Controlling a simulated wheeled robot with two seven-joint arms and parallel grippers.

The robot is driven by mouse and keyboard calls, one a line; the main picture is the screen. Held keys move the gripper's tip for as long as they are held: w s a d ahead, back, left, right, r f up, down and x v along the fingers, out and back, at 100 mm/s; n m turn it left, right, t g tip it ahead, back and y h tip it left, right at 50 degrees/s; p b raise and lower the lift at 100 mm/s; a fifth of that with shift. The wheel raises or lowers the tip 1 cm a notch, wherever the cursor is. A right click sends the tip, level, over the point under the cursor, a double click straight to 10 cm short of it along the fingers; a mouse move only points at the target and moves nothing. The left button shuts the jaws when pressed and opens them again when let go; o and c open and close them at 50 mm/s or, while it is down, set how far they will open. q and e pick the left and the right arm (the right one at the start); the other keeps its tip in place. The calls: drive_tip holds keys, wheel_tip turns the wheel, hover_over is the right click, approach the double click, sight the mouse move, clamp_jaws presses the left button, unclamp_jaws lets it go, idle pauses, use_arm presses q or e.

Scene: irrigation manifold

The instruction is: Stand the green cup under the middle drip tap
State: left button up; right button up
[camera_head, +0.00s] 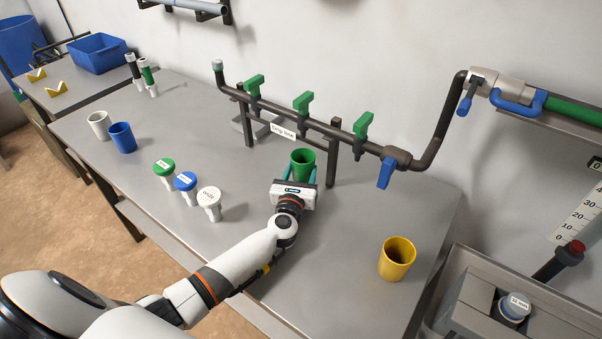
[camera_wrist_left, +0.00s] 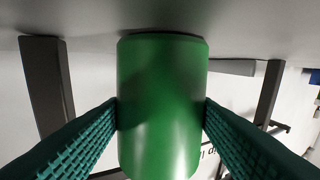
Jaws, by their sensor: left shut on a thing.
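The green cup (camera_head: 302,160) is upright between the fingers of my left gripper (camera_head: 302,176), at the middle of the drip line. In the left wrist view the green cup (camera_wrist_left: 160,105) fills the centre, with a ribbed finger (camera_wrist_left: 85,145) against each side. Its base is at or very close to the table top; I cannot tell whether it touches. The middle drip tap (camera_head: 303,103), with a green handle, is above and behind the cup in the head view. The exact alignment of cup and outlet is unclear. My right gripper is not in view.
The drip line has green-handled taps left (camera_head: 254,86) and right (camera_head: 363,125), on dark posts (camera_head: 332,160). White (camera_head: 99,125) and blue (camera_head: 121,137) cups stand left, a yellow cup (camera_head: 397,259) right. Labelled caps (camera_head: 185,182) stand left of my gripper. The table front is clear.

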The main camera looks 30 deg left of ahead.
use_arm(q)
drive_tip(key=shift+f, duration=0.15)
drive_tip(key=o, duration=1)
drive_tip(key=shift+o, duration=0.2)
drive_tip(key=shift+r, duration=0.25)
drive_tip(key=shift+s+d+f, duration=0.1)
drive_tip(key=shift+s+f, duration=0.05)
drive_tip(key=shift+s, duration=0.2)
drive_tip(key=v, duration=1.1)
drive_tip(key=shift+s, duration=0.2)
